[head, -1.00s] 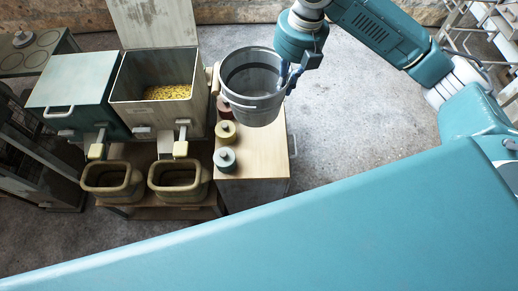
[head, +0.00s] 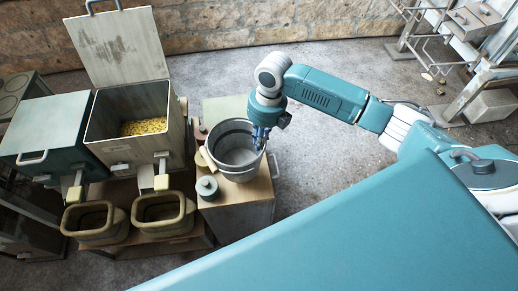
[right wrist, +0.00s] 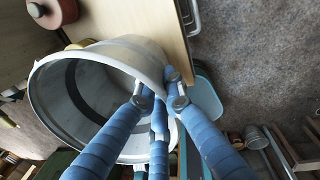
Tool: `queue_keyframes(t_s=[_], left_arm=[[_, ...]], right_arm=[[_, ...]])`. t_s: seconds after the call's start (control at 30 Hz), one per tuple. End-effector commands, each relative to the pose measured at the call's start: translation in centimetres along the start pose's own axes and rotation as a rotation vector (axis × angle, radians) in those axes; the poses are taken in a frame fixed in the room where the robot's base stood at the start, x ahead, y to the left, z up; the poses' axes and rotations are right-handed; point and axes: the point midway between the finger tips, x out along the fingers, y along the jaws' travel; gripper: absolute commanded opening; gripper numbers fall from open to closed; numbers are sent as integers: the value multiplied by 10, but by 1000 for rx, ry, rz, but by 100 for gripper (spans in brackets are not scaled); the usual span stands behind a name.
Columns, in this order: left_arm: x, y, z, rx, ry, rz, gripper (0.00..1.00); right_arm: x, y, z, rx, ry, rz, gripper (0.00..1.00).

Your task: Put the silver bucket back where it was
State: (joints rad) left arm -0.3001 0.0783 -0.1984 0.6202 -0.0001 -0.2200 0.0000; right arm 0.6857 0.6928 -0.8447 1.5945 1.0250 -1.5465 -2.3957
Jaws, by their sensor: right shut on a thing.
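The silver bucket (head: 236,163) is at the wooden-topped cabinet (head: 262,192) in the head view, upright, with its inside empty. My right gripper (head: 262,140) is shut on the bucket's right rim. In the right wrist view the bucket (right wrist: 88,95) fills the left side, and the blue fingers (right wrist: 160,92) straddle its wall. The bucket overlaps the cabinet top; whether its base touches the top cannot be told. My left gripper is not in view.
A green-lidded jar (head: 207,187) stands close in front of the bucket. An open bin of yellow bits (head: 143,127) and a closed teal bin (head: 50,133) stand left, above two tan tubs (head: 95,220). Grey floor (head: 345,165) lies free to the right.

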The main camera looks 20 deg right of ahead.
Motion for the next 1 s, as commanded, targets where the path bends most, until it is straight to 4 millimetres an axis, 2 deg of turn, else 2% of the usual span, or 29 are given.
queue_keyframes(t_s=[0.17, 0.43, 0.87, 0.9, 0.97, 1.0], left_arm=[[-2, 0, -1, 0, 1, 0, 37], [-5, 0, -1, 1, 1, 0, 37], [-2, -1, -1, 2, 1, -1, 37], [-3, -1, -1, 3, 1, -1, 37], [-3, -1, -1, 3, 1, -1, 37], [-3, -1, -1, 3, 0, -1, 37]], right_arm=[[14, -1, 1, 1, -1, 3, 0], [50, -5, 0, 1, 0, 3, 0], [59, -7, 0, 0, -2, 2, 0], [59, -7, 0, 0, 0, 0, 12], [58, -7, 0, 0, 0, 0, 24], [58, -7, 0, 0, 0, 0, 27]])
